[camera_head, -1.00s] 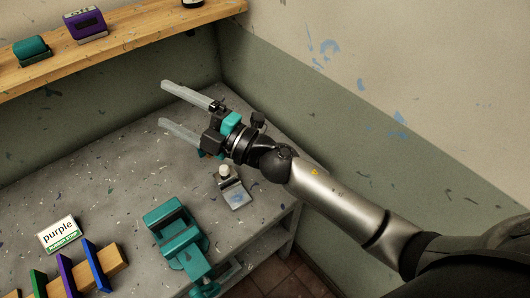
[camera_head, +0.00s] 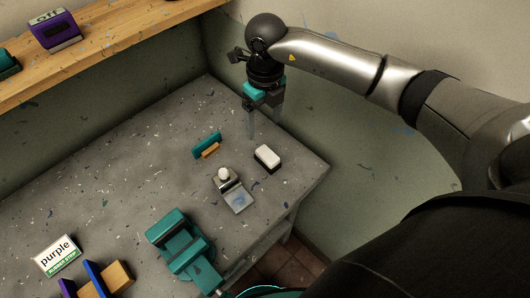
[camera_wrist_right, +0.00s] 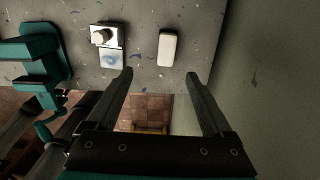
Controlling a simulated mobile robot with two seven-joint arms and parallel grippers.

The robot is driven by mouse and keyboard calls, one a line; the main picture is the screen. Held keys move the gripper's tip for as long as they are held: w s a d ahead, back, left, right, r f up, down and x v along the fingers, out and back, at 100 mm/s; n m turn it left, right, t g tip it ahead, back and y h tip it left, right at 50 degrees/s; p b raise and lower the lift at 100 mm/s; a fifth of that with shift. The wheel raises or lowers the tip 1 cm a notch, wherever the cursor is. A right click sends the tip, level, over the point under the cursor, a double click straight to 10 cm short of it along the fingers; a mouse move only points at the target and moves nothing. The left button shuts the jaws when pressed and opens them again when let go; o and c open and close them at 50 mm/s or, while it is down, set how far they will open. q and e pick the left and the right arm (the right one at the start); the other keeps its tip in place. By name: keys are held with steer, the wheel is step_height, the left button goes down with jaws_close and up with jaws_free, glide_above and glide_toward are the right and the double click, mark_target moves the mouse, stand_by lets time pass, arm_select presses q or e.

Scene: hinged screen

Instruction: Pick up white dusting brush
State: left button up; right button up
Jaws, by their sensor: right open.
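The white dusting brush (camera_head: 267,157), a small block with a white top and a dark lower part, lies on the grey workbench (camera_head: 120,160) near its right edge. It also shows in the right wrist view (camera_wrist_right: 167,49), beyond the fingertips. My right gripper (camera_head: 265,122) points down just behind the brush in the head view, open and empty. In the right wrist view, its two fingers (camera_wrist_right: 159,73) are spread apart, with the brush ahead of the gap and not between them. My left gripper is not in view.
A metal piece with a white knob (camera_head: 233,190) stands left of the brush. A teal and orange item (camera_head: 207,146) lies behind it. A teal vise (camera_head: 180,243) sits at the bench's front edge. The wall is close on the right. A wooden shelf (camera_head: 120,45) runs above.

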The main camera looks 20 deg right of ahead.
steer(key=b, duration=0.7)
glide_above(268, 154)
steer(key=f, duration=0.9)
steer(key=shift+a, duration=0.3)
steer(key=f+b, duration=0.1)
steer(key=f, duration=0.1)
steer(key=f+b, duration=0.4)
steer(key=shift+d+f, duration=0.1)
steer(key=shift+d, duration=0.2)
jaws_close()
